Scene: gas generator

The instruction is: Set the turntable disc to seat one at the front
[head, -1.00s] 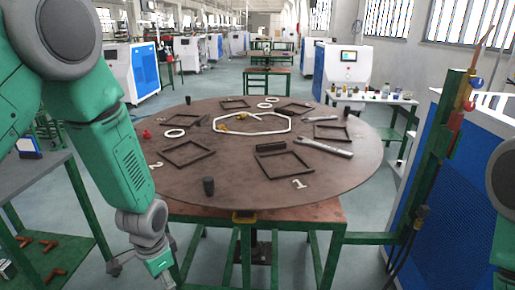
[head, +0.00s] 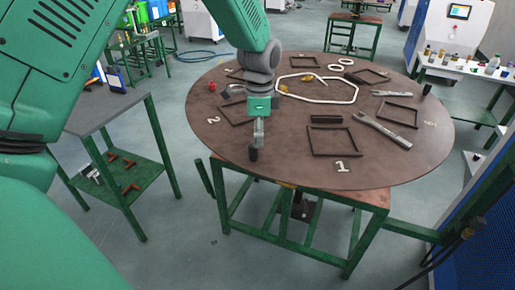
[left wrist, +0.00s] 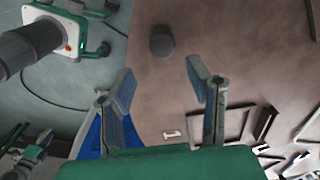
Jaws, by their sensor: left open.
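The brown turntable disc (head: 290,160) lies flat on a green-legged table. The white number 1 (head: 343,167) is near its front rim, right of my left gripper, beside a dark square frame (head: 333,155). The number 2 (head: 213,120) is at the left rim. A dark upright knob (head: 253,155) stands near the front-left rim; it also shows in the left wrist view (left wrist: 162,42). My left gripper (left wrist: 161,78) is open and empty, over the disc close to the knob, which shows beyond the gap between its fingers. My right gripper is out of view.
A grey spanner (head: 382,131), a white hexagonal loop (head: 316,99) and several other frames lie on the disc. A grey side table (head: 110,117) with a green lower shelf stands at the left. A blue panel (head: 490,215) is at the right.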

